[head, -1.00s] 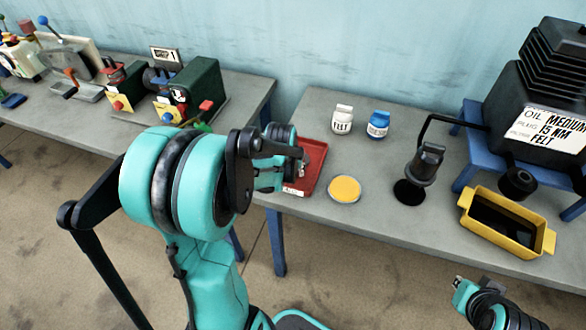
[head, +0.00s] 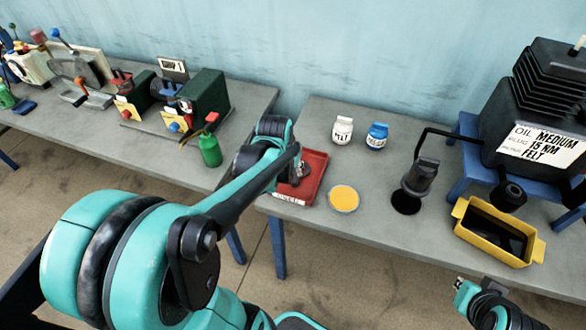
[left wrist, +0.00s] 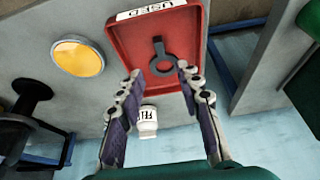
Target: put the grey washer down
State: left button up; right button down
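The grey washer (left wrist: 162,62), a dark ring with tabs, lies in the red tray (left wrist: 118,48) labelled USED, seen in the left wrist view. In the head view the red tray (head: 316,172) is at the left end of the right table, and my arm partly covers it. My left gripper (left wrist: 157,70) is open, its two fingers apart with the washer just beyond and between the tips. In the head view my left gripper is largely hidden behind its own arm. My right gripper (head: 460,285) is at the lower right, away from the table; its finger state is unclear.
A yellow-filled dish (head: 344,198) is right of the tray. A white FELT bottle (head: 342,131) and a blue bottle (head: 377,136) stand behind. A black spout (head: 420,175), a yellow bin (head: 495,238) and an oil tank (head: 540,110) are farther right. A green bottle (head: 210,150) stands left.

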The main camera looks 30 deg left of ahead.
pick_arm(q)
jog(key=s+d+r+m+t, duration=0.1)
jog(key=s+d+r, duration=0.1)
jog(key=s+d, duration=0.3)
jog(key=s+d+r+m+t+h, duration=0.1)
jog(key=s+d+r+t, duration=0.1)
jog(key=s+d, duration=0.3)
jog(key=d+r, duration=0.1)
jog(key=d, duration=0.3)
jog(key=shift+s+d+m, duration=0.2)
jog(key=shift+d+m, duration=0.1)
jog(key=shift+m, duration=0.1)
dwell(0.4)
